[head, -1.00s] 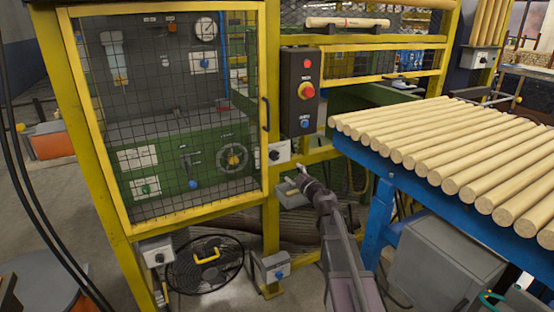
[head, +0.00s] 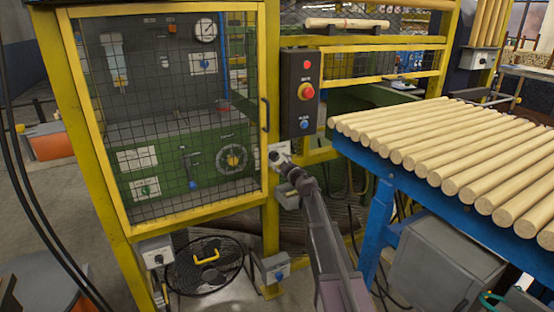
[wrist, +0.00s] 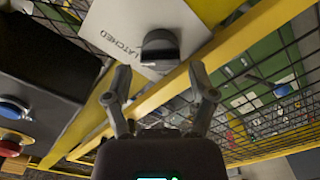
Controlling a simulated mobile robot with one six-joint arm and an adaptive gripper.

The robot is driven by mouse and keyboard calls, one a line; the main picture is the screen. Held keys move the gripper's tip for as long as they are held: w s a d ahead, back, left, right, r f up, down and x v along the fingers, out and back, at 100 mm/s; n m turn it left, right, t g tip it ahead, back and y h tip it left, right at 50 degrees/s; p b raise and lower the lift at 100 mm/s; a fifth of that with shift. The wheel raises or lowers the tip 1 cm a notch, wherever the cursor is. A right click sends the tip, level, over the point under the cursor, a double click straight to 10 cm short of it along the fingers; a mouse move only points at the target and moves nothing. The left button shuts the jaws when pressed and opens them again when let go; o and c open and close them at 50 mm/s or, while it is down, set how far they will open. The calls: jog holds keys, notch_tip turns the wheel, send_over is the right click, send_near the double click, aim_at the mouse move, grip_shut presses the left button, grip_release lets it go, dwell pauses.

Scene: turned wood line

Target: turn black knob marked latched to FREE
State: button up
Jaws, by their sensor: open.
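The black knob (wrist: 158,47) sits on a pale box (wrist: 112,22) lettered LATCHED in the wrist view. My gripper (wrist: 160,76) is open, its two fingers spread on either side of the line to the knob. The fingers appear short of the knob, with nothing between them. In the head view the pale box (head: 284,147) is on the yellow post beside the cage door, and my gripper (head: 279,160) is right in front of it, hiding most of its face and the knob. I cannot tell whether a finger touches the box.
A dark control panel (head: 291,110) with red and blue buttons hangs just above the box. The yellow mesh door (head: 118,200) stands left. A blue table (head: 376,170) bearing wooden rods stands close on the right. Another pale box (head: 274,270) sits lower on the post.

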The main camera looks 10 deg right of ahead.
aim_at(277, 158)
jog(key=shift+x, duration=1.75)
jog(key=c, duration=0.9)
jog(key=shift+o, duration=0.2)
